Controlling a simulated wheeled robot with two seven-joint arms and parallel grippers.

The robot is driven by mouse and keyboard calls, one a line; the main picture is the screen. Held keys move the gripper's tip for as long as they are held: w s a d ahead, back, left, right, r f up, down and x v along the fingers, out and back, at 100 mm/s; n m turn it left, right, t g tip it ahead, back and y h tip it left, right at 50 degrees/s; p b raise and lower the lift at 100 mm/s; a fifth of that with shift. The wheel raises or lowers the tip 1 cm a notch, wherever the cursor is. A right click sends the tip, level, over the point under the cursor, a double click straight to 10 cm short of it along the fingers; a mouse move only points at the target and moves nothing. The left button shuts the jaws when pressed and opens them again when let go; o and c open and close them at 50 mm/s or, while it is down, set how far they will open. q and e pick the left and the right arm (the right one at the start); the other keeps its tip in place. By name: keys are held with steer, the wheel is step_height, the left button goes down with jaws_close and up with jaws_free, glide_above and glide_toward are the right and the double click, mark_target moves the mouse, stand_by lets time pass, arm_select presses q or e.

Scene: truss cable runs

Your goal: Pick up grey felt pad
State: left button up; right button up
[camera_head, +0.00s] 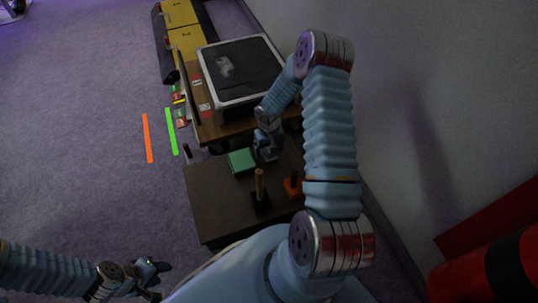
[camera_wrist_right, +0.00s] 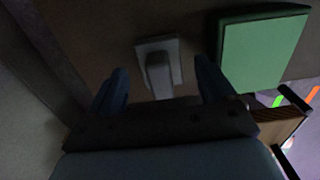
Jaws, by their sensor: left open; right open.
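The grey felt pad (camera_wrist_right: 172,48) appears in the right wrist view as a small grey square base with a raised grey block on it, lying on the dark brown table. My right gripper (camera_head: 267,156) is over the table beside the green box. In its wrist view, the open fingers (camera_wrist_right: 160,78) stand on either side of the pad's raised block, with gaps on both sides. In the head view the pad is hidden by my right gripper and arm. My left gripper (camera_head: 155,270) is open and empty at the lower left, away from the table.
A green box (camera_head: 241,161) sits close to the pad; it also shows in the right wrist view (camera_wrist_right: 264,50). A wooden peg on a black base (camera_head: 260,190) and an orange piece (camera_head: 292,188) stand nearer. A black-topped case (camera_head: 240,70) lies behind. The table's left front (camera_head: 215,205) is clear.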

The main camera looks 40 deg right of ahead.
steer(key=shift+f, duration=0.6)
steer(key=c, duration=1.2)
steer(key=shift+o, duration=0.2)
steer(key=shift+r, duration=0.1)
step_height(320, 180, up, 3)
steer(key=shift+f, duration=0.15)
steer(key=w+a+r+p, duration=0.1)
steer(key=w+a+r, duration=0.8)
steer(key=a+r, duration=0.1)
steer(key=shift+a, duration=0.35)
